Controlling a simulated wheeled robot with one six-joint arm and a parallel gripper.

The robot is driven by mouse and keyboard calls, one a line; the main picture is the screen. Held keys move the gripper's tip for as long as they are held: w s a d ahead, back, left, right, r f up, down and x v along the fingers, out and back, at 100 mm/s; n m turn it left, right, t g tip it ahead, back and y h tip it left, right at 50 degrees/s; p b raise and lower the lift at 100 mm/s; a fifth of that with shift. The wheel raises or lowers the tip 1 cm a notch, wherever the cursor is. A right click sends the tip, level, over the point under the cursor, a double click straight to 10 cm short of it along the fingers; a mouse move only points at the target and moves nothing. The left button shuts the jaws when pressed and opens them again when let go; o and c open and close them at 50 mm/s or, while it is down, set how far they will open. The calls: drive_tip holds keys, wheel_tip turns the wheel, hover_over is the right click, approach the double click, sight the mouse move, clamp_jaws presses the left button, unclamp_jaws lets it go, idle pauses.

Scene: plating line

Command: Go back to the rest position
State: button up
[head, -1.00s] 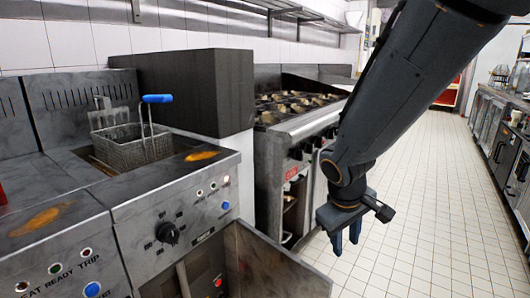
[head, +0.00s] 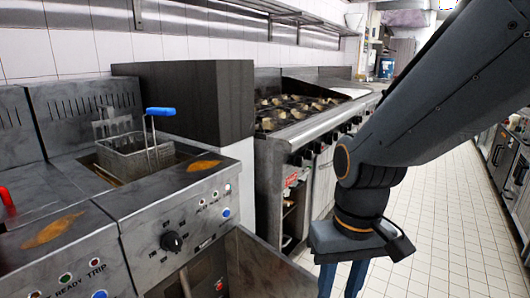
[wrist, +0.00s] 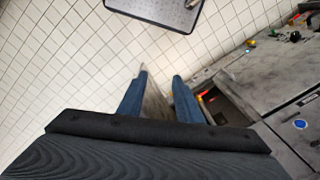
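My gripper (head: 341,280) hangs over the floor at the lower right of the head view, fingers pointing down. The fingertips are cut off by the frame's bottom edge there. In the wrist view my gripper (wrist: 158,78) shows two blue fingers spread apart, with nothing between them but the floor and an open fryer door's edge further off. The gripper is open and empty, to the right of the fryer.
A fryer basket (head: 133,160) with a blue handle sits in the fryer (head: 180,215). The fryer's door (head: 265,270) stands open near my gripper. A stove (head: 285,140) stands behind. The tiled aisle (head: 440,215) on the right is clear.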

drive_tip(key=d+r+m+p, duration=0.2)
drive_tip(key=d+r+p, duration=0.3)
drive_tip(key=p, duration=0.5)
drive_tip(key=shift+s+d+r, duration=0.2)
drive_tip(key=shift+d+r, duration=0.15)
drive_tip(key=shift+d, duration=0.35)
drive_tip(key=shift+d, duration=0.15)
